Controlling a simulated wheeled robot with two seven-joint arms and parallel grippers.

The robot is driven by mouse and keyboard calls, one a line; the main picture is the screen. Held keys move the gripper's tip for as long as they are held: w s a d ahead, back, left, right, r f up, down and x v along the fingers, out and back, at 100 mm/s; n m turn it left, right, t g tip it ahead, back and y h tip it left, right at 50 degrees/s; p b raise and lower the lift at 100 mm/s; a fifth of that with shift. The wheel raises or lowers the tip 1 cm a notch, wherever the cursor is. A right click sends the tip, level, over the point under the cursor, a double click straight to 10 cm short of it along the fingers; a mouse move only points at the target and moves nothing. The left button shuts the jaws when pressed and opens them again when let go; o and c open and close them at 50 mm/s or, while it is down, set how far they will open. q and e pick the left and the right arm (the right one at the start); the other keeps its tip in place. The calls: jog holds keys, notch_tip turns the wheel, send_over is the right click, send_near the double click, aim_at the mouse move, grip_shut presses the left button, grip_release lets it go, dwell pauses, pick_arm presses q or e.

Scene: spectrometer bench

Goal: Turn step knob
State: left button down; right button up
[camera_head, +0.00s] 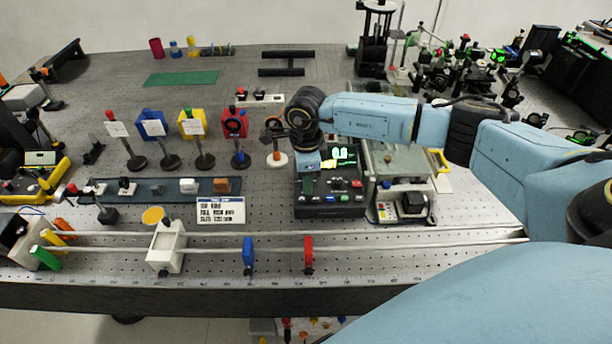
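A black control box (331,210) with several small coloured buttons on its front and a lit green display (340,153) stands right of the bench's middle. The step knob cannot be told apart from the other small controls at this size. My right arm reaches in from the right, and its wrist is bent down over the box's back left part. My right gripper (308,168) points down at the box's left side; its fingers are too small and dark to tell open from shut or whether they touch a control. My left gripper is not in view.
A clear-sided instrument (403,160) stands right of the box, below my forearm. A white label card (220,210) is to its left. A rail (400,245) with blue (248,256) and red (308,256) sliders runs along the front. Mounted optics (204,140) stand at the left.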

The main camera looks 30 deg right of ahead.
notch_tip(320, 180, up, 13)
jog(key=b, duration=0.1)
jog(key=shift+r, duration=0.2)
dwell(0.4)
dwell(0.4)
